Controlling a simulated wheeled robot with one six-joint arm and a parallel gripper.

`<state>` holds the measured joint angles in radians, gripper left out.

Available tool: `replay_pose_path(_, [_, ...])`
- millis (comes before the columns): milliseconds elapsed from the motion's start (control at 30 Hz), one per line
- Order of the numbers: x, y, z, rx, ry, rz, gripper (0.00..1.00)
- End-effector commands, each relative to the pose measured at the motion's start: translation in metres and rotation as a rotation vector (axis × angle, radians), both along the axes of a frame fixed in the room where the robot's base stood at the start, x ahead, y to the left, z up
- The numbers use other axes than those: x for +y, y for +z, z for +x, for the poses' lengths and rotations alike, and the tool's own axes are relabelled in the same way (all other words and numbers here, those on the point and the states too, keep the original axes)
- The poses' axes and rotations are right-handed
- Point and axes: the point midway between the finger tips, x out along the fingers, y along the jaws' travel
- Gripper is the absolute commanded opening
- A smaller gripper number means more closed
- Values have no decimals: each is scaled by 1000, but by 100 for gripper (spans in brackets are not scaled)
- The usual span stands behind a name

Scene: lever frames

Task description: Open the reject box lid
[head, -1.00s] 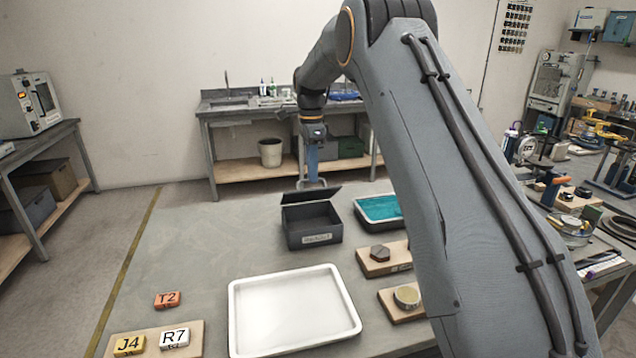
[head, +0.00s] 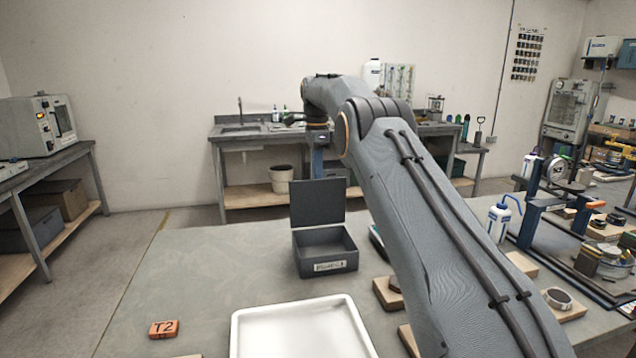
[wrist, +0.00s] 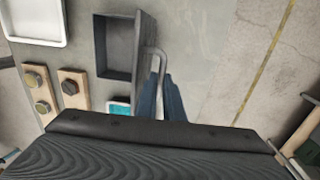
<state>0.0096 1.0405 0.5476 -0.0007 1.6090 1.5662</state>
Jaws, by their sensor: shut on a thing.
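The dark grey reject box (head: 325,262) stands on the table with a pale label on its front. Its lid (head: 317,203) stands about upright at the back edge, and the box interior shows open and looks empty. In the wrist view the box (wrist: 115,47) is at upper left, with the lid (wrist: 145,45) seen nearly edge-on and a grey loop handle (wrist: 158,52) on its outer face. My gripper (wrist: 161,80), with blue fingers, is shut on the handle. In the head view the lid hides the fingertips.
A white tray (head: 300,315) lies in front of the box. An orange T2 block (head: 164,329) is at the left. A teal-filled tray (wrist: 119,106) and wooden blocks with round parts (wrist: 72,88) sit beside the box. The table left of the box is clear.

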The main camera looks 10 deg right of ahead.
Motion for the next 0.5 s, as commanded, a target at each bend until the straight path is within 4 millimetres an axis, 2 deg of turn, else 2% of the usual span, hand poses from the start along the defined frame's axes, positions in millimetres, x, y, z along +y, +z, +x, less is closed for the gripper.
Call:
replay_pose_path(33, [2, -9, 1, 11, 4, 3, 0])
replay_pose_path(500, [2, -11, 9, 14, 4, 2, 0])
